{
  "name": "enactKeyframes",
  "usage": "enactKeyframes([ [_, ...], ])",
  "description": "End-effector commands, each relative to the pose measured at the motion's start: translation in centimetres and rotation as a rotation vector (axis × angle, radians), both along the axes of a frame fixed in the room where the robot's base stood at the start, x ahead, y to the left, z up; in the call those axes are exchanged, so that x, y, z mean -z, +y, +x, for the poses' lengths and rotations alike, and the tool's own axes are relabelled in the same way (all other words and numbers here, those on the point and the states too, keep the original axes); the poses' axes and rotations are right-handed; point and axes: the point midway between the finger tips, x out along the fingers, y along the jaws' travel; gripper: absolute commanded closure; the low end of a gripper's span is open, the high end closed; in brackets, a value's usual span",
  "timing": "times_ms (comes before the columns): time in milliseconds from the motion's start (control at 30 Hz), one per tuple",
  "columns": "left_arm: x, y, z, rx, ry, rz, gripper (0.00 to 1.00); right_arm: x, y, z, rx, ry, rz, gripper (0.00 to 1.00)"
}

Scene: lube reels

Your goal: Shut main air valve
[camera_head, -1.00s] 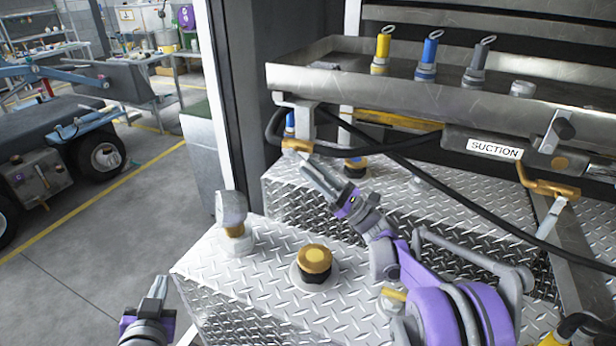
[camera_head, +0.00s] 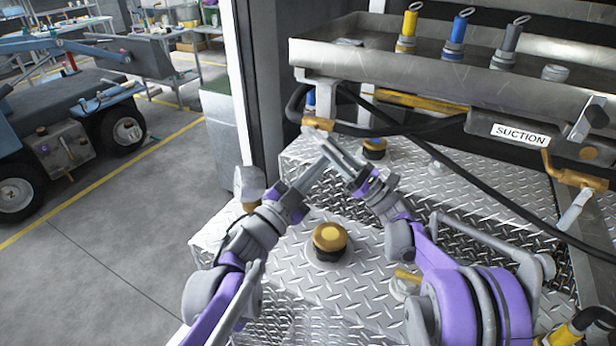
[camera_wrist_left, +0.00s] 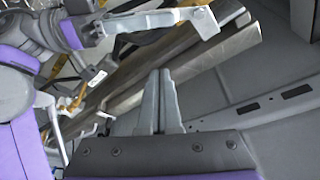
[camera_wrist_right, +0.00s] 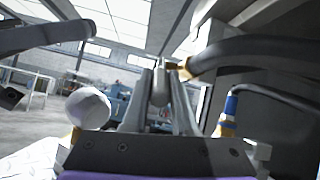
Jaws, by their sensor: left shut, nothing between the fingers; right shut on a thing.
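A brass valve (camera_head: 318,123) sits on the hose end under the left end of the metal tray. My right gripper (camera_head: 328,147) is just below it, shut on a small grey lever (camera_wrist_right: 160,84) that looks like the valve's handle. In the right wrist view the brass (camera_wrist_right: 182,70) and its dark hose lie just beyond the fingers. My left gripper (camera_head: 318,167) is shut and empty, pointing up close beside the right gripper's fingers. In the left wrist view its closed fingers (camera_wrist_left: 161,100) point below my right gripper. Whether the two grippers touch cannot be told.
A second brass valve (camera_head: 575,175) with a grey handle hangs at the right, near the SUCTION label (camera_head: 520,135). Black hoses cross behind my right arm. A black-and-gold cap (camera_head: 330,238) and a grey-topped post (camera_head: 249,183) stand on the diamond-plate tank. Open floor lies left.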

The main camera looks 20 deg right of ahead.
Motion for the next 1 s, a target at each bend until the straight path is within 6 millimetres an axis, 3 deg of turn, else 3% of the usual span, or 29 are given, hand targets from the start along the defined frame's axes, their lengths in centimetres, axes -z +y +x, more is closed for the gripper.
enactKeyframes([
  [233, -1.2, -4.3, 2.7, -0.001, 0.002, -0.001, 1.0, 0.1, 0.1, 0.0, -0.001, 0.0, -0.002, 1.0],
  [500, 1.2, -4.2, 5.0, -0.004, 0.001, 0.001, 1.0, 0.1, 0.0, 0.0, 0.0, 0.001, -0.002, 1.0],
  [1000, 1.9, -4.2, 5.7, -0.004, -0.019, 0.018, 1.0, 0.1, 0.0, 0.0, -0.001, 0.0, -0.002, 1.0],
])
